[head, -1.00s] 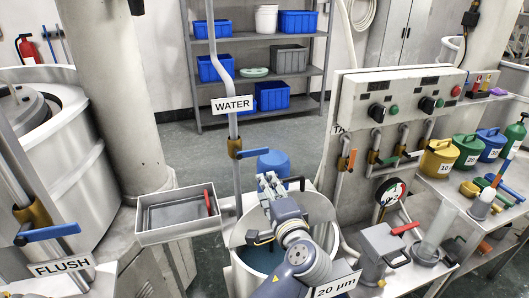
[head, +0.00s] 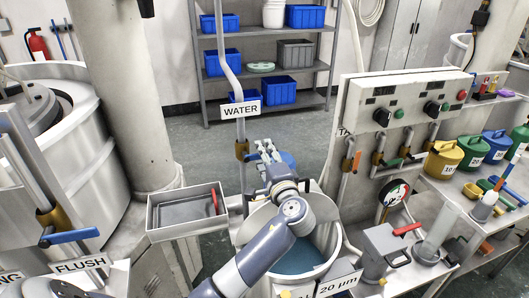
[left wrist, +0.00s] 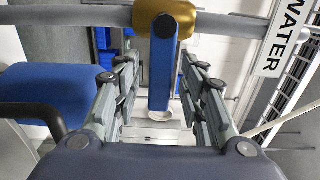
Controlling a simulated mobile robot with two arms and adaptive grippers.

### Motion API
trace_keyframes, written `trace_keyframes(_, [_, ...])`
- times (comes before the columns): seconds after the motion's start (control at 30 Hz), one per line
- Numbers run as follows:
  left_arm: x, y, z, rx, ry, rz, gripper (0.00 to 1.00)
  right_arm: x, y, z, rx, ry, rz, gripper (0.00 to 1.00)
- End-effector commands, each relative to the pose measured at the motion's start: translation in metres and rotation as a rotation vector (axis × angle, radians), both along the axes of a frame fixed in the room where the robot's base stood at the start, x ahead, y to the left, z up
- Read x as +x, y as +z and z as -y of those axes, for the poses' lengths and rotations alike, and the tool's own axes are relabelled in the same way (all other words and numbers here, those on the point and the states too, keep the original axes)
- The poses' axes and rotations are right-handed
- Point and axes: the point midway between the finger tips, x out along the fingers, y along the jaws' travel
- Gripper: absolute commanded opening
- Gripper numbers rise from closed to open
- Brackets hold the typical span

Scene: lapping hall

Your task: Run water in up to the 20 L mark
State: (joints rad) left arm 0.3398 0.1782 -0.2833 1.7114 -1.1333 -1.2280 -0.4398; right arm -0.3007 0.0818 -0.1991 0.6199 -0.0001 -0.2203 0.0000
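The WATER sign (head: 240,110) hangs on a grey pipe with a brass valve (head: 242,150) below it. In the left wrist view the brass valve (left wrist: 165,24) carries a blue lever (left wrist: 160,75). My left gripper (head: 266,150) is at the valve; its open fingers (left wrist: 160,95) stand on either side of the lever, with gaps showing. The grey tank (head: 338,240) below my arm holds blue-green water (head: 298,258) low down; I cannot make out a 20 L mark. The tank's sign reads 20 µm (head: 338,284). My right gripper is out of view.
A grey tray (head: 185,222) with a red handle sits left of the tank. A FLUSH valve with a blue lever (head: 70,237) is farther left. A control panel (head: 405,100) and a bench with coloured cans (head: 443,160) are at right. A blue object (left wrist: 45,95) is beside the fingers.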

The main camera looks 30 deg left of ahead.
Motion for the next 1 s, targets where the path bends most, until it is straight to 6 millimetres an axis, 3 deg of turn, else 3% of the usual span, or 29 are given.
trace_keyframes(0.23, [0.001, 0.0, -0.001, 0.0, 0.0, 0.0, 0.38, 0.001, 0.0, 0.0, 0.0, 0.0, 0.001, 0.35])
trace_keyframes(0.4, [0.001, 0.0, -0.001, 0.0, 0.0, 0.0, 0.02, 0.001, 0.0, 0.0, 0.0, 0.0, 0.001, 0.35])
trace_keyframes(0.43, [0.001, 0.0, -0.001, 0.0, -0.001, 0.0, 0.0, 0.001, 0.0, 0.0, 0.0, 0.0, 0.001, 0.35])
trace_keyframes(0.67, [0.001, -0.001, 0.0, -0.014, -0.001, 0.017, 0.0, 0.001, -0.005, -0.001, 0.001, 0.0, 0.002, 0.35])
trace_keyframes(1.0, [-0.001, 0.012, -0.001, -0.212, -0.002, 0.249, 0.0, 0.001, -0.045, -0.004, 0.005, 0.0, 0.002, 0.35])
